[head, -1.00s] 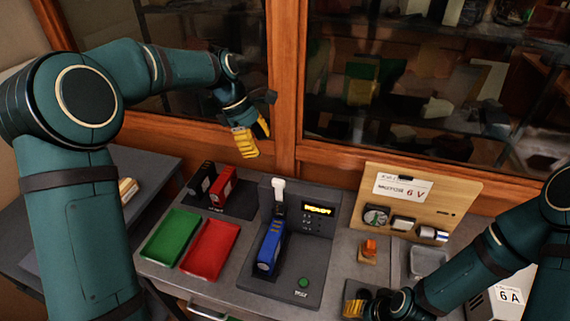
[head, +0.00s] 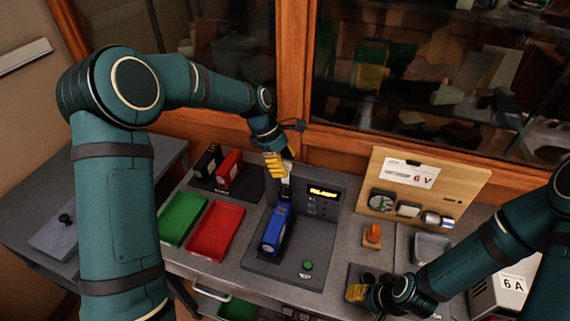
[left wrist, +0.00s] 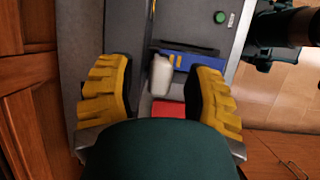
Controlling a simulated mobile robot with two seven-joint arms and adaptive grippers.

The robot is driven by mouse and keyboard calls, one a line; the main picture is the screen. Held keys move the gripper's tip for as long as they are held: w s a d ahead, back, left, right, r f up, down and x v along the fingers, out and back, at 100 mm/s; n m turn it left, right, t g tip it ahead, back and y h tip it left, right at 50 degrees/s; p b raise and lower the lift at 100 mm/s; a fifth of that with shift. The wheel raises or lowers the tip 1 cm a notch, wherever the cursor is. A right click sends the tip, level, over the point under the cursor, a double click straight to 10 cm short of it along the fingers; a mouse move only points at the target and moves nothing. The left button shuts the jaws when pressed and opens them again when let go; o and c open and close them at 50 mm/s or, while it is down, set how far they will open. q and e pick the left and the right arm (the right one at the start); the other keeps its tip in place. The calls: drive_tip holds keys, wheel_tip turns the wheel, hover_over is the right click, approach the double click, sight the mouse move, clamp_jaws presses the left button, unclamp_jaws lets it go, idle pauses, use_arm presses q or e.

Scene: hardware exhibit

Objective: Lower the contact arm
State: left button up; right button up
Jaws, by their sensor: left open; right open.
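The contact arm shows as a white handle in the left wrist view (left wrist: 161,77), standing at the end of a blue battery pack (head: 275,231) on the grey tester (head: 310,262). My left gripper (head: 278,166) is above the back of the tester in the head view and hides most of the handle. In the left wrist view its yellow fingers (left wrist: 158,88) are open, one on each side of the handle, with gaps between. The blue pack also shows there (left wrist: 196,61). My right gripper (head: 358,291) is open, low over the bench front; what lies between its fingers is unclear.
A green tray (head: 183,218) and a red tray (head: 214,231) lie left of the tester, with black and red packs (head: 228,170) behind. A lit display (head: 323,191) and green button (head: 308,265) are on the tester. A wooden board (head: 428,190) stands right.

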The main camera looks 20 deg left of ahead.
use_arm(q)
drive_tip(key=shift+d+f, duration=0.1)
drive_tip(key=shift+f, duration=0.15)
clamp_jaws()
use_arm(e)
drive_tip(key=shift+s+f, duration=0.1)
